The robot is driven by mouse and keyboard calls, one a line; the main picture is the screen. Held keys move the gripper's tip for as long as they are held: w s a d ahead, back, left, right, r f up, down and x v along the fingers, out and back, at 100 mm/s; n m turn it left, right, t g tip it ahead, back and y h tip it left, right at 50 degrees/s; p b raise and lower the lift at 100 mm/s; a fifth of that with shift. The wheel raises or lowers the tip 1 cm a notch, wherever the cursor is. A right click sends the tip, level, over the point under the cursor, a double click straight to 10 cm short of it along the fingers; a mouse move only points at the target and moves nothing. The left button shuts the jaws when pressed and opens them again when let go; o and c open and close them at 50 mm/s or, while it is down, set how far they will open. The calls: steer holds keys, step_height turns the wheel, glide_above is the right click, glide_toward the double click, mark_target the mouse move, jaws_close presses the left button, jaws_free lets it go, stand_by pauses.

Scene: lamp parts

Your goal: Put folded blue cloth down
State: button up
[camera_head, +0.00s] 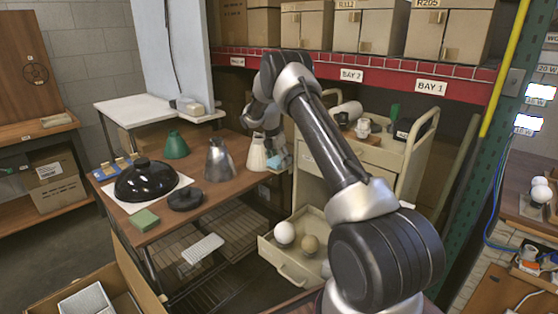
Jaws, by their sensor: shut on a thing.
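The folded blue cloth (280,161) is a small light-blue patch near the right end of the wooden table (235,196). My gripper (274,150) points down just above it, right beside a cream lampshade (254,156), and is shut on the cloth. The fingers are small and partly hidden by my own arm. I cannot tell whether the cloth touches the tabletop.
A silver shade (219,163), a green shade (175,145), a black dome (147,182), a black disc (185,199) and a green block (145,220) stand on the table. An open drawer (293,271) with round bulbs lies below right. A cream cart (376,155) stands behind my arm.

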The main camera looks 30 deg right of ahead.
steer(key=shift+f, duration=0.1)
steer(key=shift+s+f, duration=0.1)
steer(key=shift+f, duration=0.35)
steer(key=o, duration=1.1)
steer(key=shift+f, duration=0.2)
steer(key=shift+o, duration=0.2)
steer(key=shift+r, duration=0.1)
